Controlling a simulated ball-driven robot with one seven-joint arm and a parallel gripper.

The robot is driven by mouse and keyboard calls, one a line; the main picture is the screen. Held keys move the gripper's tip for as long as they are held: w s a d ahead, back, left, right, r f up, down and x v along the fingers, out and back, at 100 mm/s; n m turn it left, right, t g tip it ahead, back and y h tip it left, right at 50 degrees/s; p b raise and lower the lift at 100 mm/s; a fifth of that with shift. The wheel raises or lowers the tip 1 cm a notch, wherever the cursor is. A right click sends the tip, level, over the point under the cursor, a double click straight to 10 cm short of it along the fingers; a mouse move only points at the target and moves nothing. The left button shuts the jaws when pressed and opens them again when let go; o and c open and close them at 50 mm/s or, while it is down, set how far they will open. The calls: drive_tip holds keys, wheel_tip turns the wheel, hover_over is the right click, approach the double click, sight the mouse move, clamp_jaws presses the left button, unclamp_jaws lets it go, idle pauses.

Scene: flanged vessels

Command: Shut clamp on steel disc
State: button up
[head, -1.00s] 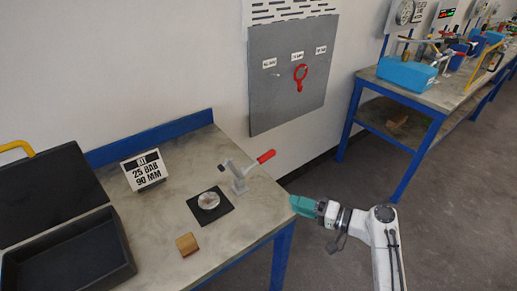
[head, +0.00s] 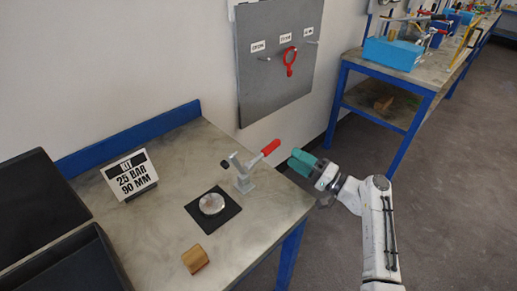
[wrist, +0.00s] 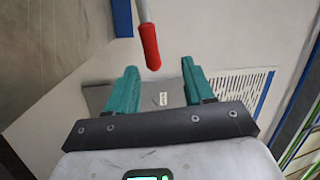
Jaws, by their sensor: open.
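The steel disc (head: 212,204) lies flat on a black square pad on the bench. The toggle clamp (head: 243,177) stands just behind and to the right of it, with its grey arm raised at a slant and its tip apart from the disc. Its red handle (head: 268,148) points up and right, toward my gripper. My gripper (head: 297,160), with teal fingers, is just right of the handle, past the bench edge. In the wrist view the red handle (wrist: 149,46) hangs ahead of and between the open, empty fingers (wrist: 158,80). The disc is not in the wrist view.
A tan block (head: 195,259) sits in front of the pad. A sign reading 25 BAR 90 MM (head: 130,175) stands behind left, and an open black case (head: 75,265) is at the left.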

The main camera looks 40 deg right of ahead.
sight(265, 152)
drive_tip(key=x, duration=0.3)
drive_tip(key=f+p+x, duration=0.1)
drive_tip(key=x, duration=0.7)
drive_tip(key=shift+w+a+f+p, duration=0.1)
drive_tip(key=shift+w+f+p, duration=0.05)
drive_tip(key=shift+w+p, duration=0.25)
drive_tip(key=shift+c, duration=0.2)
clamp_jaws()
